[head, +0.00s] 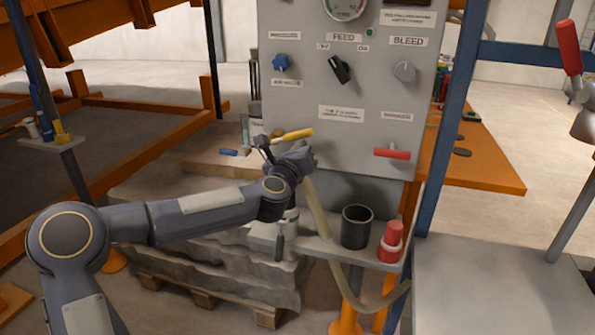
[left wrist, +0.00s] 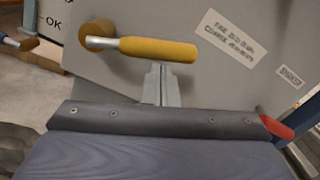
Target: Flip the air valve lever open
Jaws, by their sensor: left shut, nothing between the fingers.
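The air valve lever is a yellow handle (head: 298,134) on the left part of the grey control panel (head: 350,95). It points right and nearly level from a brass-coloured pivot. In the left wrist view the yellow lever (left wrist: 158,48) lies across the upper middle, with its round pivot (left wrist: 97,35) at its left end. My left gripper (head: 299,149) is shut and empty, just below the lever. In the left wrist view its fingers (left wrist: 160,72) end at the lever's lower edge; I cannot tell whether they touch it. My right gripper is not in view.
The panel also carries a blue knob (head: 280,63), a black switch (head: 340,69), a grey knob (head: 404,71) and a red handle (head: 392,153). Below, a shelf holds a dark cup (head: 356,228) and a red bottle (head: 391,243). A tan hose (head: 318,210) hangs beneath the lever.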

